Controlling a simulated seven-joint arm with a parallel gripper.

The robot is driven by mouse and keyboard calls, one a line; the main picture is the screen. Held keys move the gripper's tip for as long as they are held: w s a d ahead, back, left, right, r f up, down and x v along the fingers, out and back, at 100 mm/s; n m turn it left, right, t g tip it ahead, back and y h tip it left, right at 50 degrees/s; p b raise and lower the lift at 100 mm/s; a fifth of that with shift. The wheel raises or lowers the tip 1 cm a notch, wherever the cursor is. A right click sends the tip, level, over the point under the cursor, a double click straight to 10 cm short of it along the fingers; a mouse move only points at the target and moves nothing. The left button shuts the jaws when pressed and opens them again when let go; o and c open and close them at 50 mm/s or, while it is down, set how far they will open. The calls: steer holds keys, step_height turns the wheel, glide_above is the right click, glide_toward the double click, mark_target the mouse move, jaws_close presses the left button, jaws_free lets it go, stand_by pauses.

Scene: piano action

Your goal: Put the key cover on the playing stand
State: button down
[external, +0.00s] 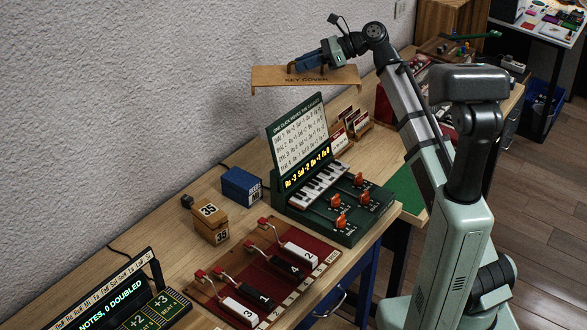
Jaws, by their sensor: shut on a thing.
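The key cover (275,79), a tan wooden board lettered "KEY COVER" with short turned-down ends, is held in the air. My gripper (307,64) is shut on the handle on its top; the fingertips are small here and partly hard to make out. Below the cover is a dark green stand (362,233) with a small piano keyboard (318,185), orange knobs, a yellow-lit display and an upright text panel (298,135). I take this for the playing stand, though no label confirms it. The cover is clear of the panel and looks roughly level.
A red board (320,262) with numbered black and white keys lies in front. A blue box (241,187) and wooden "35" blocks (209,214) stand to the left. Small cards (357,122) stand behind the green stand. A textured wall (120,90) borders the bench.

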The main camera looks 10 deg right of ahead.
steer(key=w+d+f+m+t+h, duration=0.1)
steer(key=w+d+m+t, duration=0.15)
steer(key=d, duration=0.75)
steer(key=w+d+f+m+t+h, duration=0.1)
steer(key=w+d+m+t, duration=0.15)
steer(key=d, duration=0.75)
steer(key=w+d+f+m+t+h, duration=0.1)
steer(key=w+d+m+t+h, duration=0.15)
steer(key=d, duration=0.75)
steer(key=s+d+f+y, duration=0.1)
steer(key=s+d+f, duration=0.1)
steer(key=f, duration=1.7)
steer(key=s+d+f+n+y, duration=0.1)
steer(key=s+d+f, duration=0.1)
steer(key=f, duration=1.8)
steer(key=shift+s+f+g, duration=0.3)
steer(key=shift+s+g, duration=0.05)
steer(key=shift+s, duration=0.25)
